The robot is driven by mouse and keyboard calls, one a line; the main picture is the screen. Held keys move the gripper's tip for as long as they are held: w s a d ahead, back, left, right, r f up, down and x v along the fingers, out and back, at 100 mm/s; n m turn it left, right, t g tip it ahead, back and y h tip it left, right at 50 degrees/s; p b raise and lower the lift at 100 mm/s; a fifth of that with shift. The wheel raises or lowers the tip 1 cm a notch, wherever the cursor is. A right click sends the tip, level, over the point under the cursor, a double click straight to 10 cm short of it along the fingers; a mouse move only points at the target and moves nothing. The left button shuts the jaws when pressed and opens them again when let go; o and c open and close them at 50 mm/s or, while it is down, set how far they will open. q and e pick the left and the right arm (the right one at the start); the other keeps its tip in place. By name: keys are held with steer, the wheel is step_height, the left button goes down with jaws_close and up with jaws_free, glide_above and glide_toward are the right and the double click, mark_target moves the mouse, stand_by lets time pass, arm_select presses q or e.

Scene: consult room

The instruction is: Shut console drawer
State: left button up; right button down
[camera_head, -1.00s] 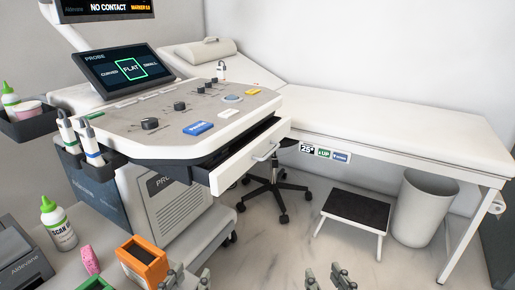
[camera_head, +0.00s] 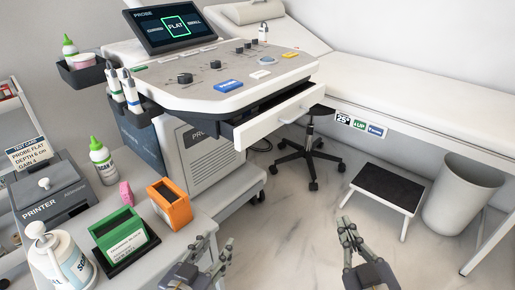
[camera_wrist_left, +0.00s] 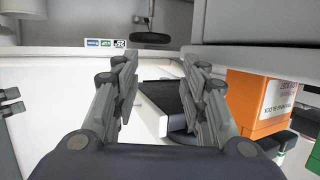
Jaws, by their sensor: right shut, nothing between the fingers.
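The console drawer (camera_head: 272,119) is pulled open below the control panel of the ultrasound console (camera_head: 215,80). A dark gap shows between the drawer front and the console body. My left gripper (camera_head: 212,250) is low in the head view, well below the drawer and apart from it. In the left wrist view its fingers (camera_wrist_left: 160,75) are spread with nothing between them. My right gripper (camera_head: 347,224) is shut and empty over the floor, below and right of the drawer.
A side counter at left holds an orange box (camera_head: 170,203), a green box (camera_head: 122,238), bottles and a printer (camera_head: 45,195). A wheeled stool (camera_head: 308,150), step stool (camera_head: 384,188), bin (camera_head: 462,198) and exam couch (camera_head: 430,100) stand right. Floor between them is clear.

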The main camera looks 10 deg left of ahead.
steer(key=w+a+r+n+t+y+p, duration=0.1)
steer(key=w+a+r+n+y+p, duration=0.2)
steer(key=r+n, duration=0.5)
steer(key=w+a+r+n+y+p, duration=0.2)
steer(key=a+r+n+y, duration=0.15)
steer(key=n, duration=0.75)
steer(key=n+g+y+p, duration=0.45)
steer(key=n+g, duration=0.35)
steer(key=n, duration=1.4)
glide_toward(244, 145)
steer(key=x, duration=0.6)
steer(key=shift+w+a+b, duration=0.15)
steer(key=shift+w+b, duration=0.05)
steer(key=shift+b, duration=0.15)
steer(key=shift+w+a, duration=0.2)
steer(key=shift+a, duration=0.1)
arm_select(q)
steer(key=s+a+f+g+y, duration=0.1)
steer(key=s+a+f+g, duration=0.1)
steer(key=s+f+g, duration=0.3)
steer(key=s+a+f+g+y, duration=0.1)
steer(key=s+a+f+g, duration=0.2)
steer(key=s+f+g, duration=0.3)
steer(key=s+f, duration=0.5)
steer(key=f, duration=0.5)
steer(key=shift+s+a+f+n+g+y, duration=0.2)
steer(key=shift+n+g+y, duration=0.1)
steer(key=shift+y, duration=0.1)
steer(key=shift+s, duration=0.1)
